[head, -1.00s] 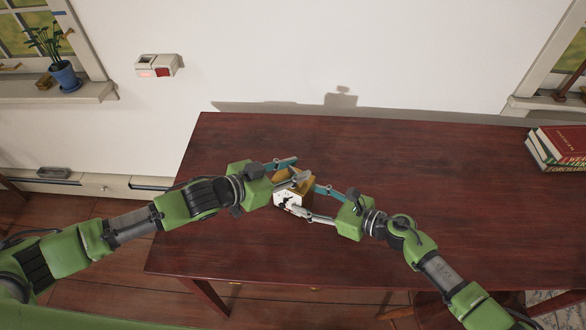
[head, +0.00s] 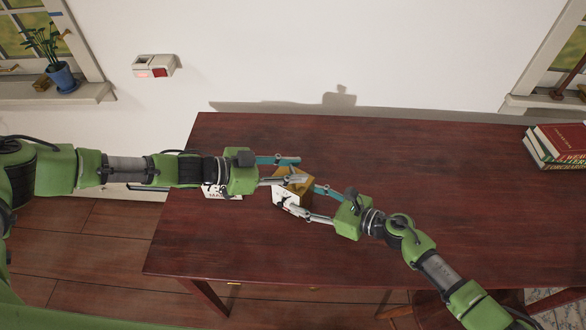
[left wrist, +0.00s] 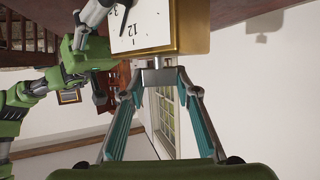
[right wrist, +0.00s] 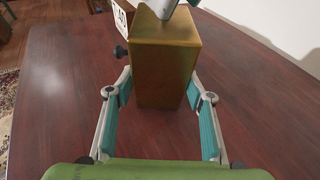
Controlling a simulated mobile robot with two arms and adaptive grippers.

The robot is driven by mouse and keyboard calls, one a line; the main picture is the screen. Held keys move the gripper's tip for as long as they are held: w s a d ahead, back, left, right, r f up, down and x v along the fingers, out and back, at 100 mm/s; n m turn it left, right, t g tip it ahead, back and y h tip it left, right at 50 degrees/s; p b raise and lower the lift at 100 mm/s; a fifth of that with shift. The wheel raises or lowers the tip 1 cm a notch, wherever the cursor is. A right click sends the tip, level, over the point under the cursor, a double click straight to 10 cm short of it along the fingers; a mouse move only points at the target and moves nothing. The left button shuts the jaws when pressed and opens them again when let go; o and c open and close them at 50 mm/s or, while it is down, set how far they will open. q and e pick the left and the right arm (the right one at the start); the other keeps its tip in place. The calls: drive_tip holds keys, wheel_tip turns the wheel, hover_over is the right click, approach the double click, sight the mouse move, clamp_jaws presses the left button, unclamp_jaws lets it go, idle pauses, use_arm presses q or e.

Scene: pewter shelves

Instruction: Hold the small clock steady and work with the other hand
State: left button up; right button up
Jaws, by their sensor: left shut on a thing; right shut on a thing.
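The small clock (head: 283,200) is a gold box with a white face, above the dark red table near its front left. The left wrist view shows the gold case (left wrist: 190,28) and the face (left wrist: 140,25) with black numerals. My right gripper (right wrist: 165,92) has its fingers on either side of the case and is shut on the clock. My left gripper (head: 301,170) reaches the clock from the left, its tips (left wrist: 158,77) together at the edge of the case.
A white card with black print (head: 222,192) stands on the table (head: 430,180), partly hidden by my left arm. Stacked books (head: 560,148) lie at the far right. A potted plant (head: 62,76) stands on the left sill. The table's middle is free.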

use_arm(q)
drive_tip(key=shift+w+a+r+m+g+h, duration=0.1)
drive_tip(key=shift+w+a+m+g+h, duration=0.2)
drive_tip(key=shift+m+g, duration=0.4)
drive_tip(key=shift+a+m+g, duration=0.1)
drive_tip(key=shift+m+g, duration=1.3)
drive_tip(key=shift+g, duration=0.3)
idle(0.4)
drive_tip(key=o, duration=1.1)
drive_tip(key=shift+s, duration=0.15)
drive_tip(key=shift+d, duration=0.2)
drive_tip(key=v, duration=1.2)
drive_tip(key=shift+a, duration=0.1)
